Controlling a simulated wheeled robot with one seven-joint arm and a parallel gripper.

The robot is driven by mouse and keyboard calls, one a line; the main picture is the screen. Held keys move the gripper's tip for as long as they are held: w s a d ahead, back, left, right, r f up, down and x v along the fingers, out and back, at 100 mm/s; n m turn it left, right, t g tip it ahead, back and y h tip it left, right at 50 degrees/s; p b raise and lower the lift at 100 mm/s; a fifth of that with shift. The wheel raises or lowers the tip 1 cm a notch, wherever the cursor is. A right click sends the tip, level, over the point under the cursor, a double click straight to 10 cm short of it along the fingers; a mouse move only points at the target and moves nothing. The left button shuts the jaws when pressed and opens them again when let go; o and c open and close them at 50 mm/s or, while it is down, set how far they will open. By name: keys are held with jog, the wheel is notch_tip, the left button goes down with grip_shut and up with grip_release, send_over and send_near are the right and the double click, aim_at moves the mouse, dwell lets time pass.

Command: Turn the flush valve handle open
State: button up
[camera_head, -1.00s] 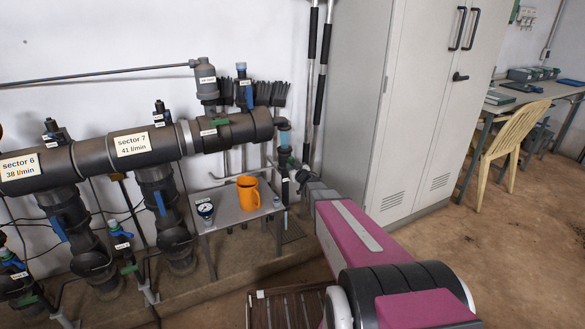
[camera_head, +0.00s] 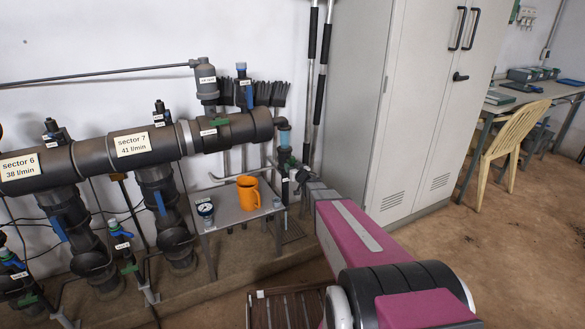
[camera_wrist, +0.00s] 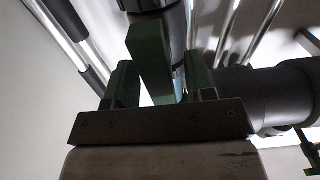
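The flush valve (camera_head: 284,148) is on the vertical pipe below the right end of the dark manifold. Its green handle (camera_wrist: 150,62) stands in the middle of the wrist view, tilted slightly. My gripper (camera_wrist: 160,84) has one dark finger on each side of the handle. Gaps show between the handle and both fingers, so it looks open around the handle and not clamped on it. In the head view my gripper (camera_head: 302,176) is small and dark, close to the valve, and its fingers are hard to make out.
A grey cabinet (camera_head: 400,110) stands close to the right of my arm. Poles (camera_head: 318,90) lean on the wall behind the valve.

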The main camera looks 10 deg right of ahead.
jog(key=shift+s, duration=0.1)
jog(key=v, duration=1)
jog(key=shift+s, duration=0.3)
jog(key=shift+d+r, duration=0.1)
jog(key=shift+d, duration=0.05)
